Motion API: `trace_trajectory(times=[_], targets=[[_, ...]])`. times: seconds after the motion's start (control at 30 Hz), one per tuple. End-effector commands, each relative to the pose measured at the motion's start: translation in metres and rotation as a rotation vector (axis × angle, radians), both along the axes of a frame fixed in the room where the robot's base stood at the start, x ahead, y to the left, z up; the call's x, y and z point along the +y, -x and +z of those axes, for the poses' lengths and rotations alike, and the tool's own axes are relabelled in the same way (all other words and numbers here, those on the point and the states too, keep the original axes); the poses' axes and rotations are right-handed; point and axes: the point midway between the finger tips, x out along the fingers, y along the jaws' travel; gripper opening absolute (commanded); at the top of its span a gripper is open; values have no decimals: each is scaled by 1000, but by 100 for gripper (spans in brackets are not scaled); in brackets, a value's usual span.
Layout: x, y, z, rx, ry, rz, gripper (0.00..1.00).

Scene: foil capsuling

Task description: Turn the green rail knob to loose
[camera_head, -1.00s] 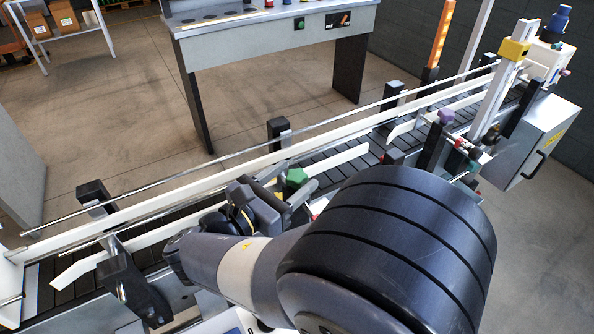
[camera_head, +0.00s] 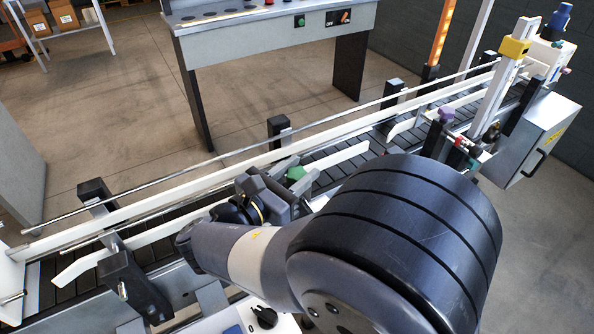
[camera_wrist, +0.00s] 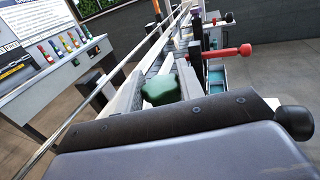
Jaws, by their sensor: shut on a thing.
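The green rail knob (camera_head: 295,173) shows at the near guide rail of the conveyor, just beyond my gripper (camera_head: 286,187). It also shows in the wrist view (camera_wrist: 160,89), where its lobed green top stands just past the dark gripper body. My gripper is shut on the knob.
The conveyor (camera_head: 66,296) runs diagonally with white guide rails and black posts (camera_head: 280,131). A purple knob (camera_head: 446,115) sits farther right. A grey table (camera_head: 270,45) stands behind.

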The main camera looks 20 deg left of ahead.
Motion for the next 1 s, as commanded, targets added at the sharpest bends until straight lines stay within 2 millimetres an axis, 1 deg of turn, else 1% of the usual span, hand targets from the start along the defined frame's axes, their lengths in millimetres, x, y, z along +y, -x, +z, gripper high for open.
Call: trace_trajectory(times=[0.17,0.57,0.9,0.93,1.0], targets=[[-1,0,1,-1,0,11,13],[0,0,1,-1,0,257,13],[1,0,0,0,-1,274,13],[1,0,0,0,-1,274,38],[1,0,0,0,0,273,43]])
